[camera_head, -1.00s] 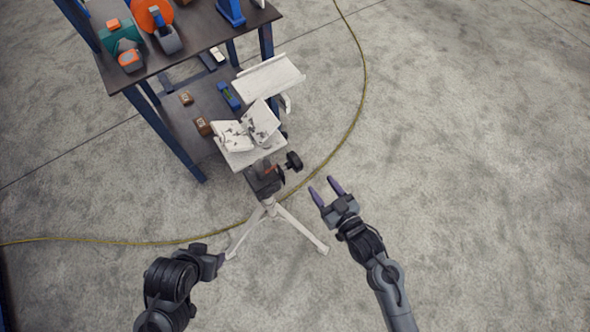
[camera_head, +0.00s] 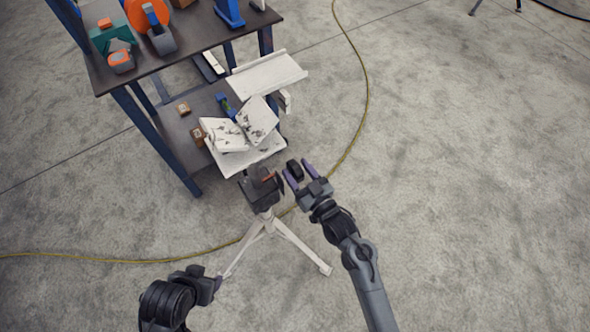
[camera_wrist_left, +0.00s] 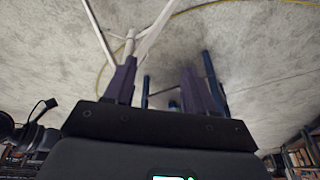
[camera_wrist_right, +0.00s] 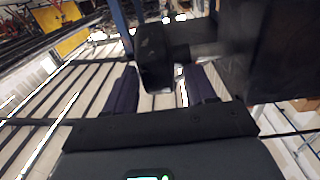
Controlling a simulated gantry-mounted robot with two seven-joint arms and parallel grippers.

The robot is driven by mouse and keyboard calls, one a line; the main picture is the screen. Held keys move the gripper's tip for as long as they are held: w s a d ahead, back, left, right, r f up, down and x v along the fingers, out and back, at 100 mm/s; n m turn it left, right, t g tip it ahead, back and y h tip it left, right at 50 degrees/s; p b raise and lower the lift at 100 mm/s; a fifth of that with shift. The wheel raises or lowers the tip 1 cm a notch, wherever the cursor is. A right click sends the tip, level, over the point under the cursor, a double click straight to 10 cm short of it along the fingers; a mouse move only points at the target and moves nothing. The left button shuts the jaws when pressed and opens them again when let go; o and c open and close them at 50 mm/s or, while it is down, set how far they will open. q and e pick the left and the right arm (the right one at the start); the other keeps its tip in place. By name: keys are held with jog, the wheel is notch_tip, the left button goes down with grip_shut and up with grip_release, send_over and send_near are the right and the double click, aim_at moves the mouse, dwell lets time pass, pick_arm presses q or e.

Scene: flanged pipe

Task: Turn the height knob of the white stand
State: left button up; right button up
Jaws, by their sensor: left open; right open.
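A black knob (camera_head: 294,169) sticks out from the right side of the head. My right gripper (camera_head: 300,172) is open, with its purple fingers on either side of this knob. In the right wrist view the knob (camera_wrist_right: 154,56) sits between and beyond the fingertips on a short dark shaft; contact cannot be told. My left gripper (camera_head: 218,283) is open and empty, low and left of the stand; its fingers (camera_wrist_left: 157,82) show in the left wrist view.
A dark workbench (camera_head: 180,60) with blue legs stands behind and left of the stand, with tools on top and small boxes on its lower shelf. A white panel (camera_head: 268,76) is behind the book. A yellow cable (camera_head: 363,110) curves over the floor.

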jog(key=shift+x, duration=0.85)
jog(key=c, duration=1)
jog(key=shift+o, duration=0.2)
jog(key=shift+r, duration=0.15)
jog(key=g+h+p, duration=0.1)
jog(key=g+p, duration=0.1)
jog(key=p, duration=0.6)
jog(key=g+h+p, duration=0.2)
jog(key=p, duration=0.6)
jog(key=shift+w+a+r+g, duration=0.15)
jog(key=shift+w+a+g, duration=0.05)
jog(key=shift+w+g, duration=0.2)
jog(key=shift+g+h+p, duration=0.3)
jog(key=shift+h+p, duration=0.1)
jog(key=shift+p, duration=0.25)
jog(key=shift+f+p, duration=0.3)
jog(key=shift+f, duration=0.1)
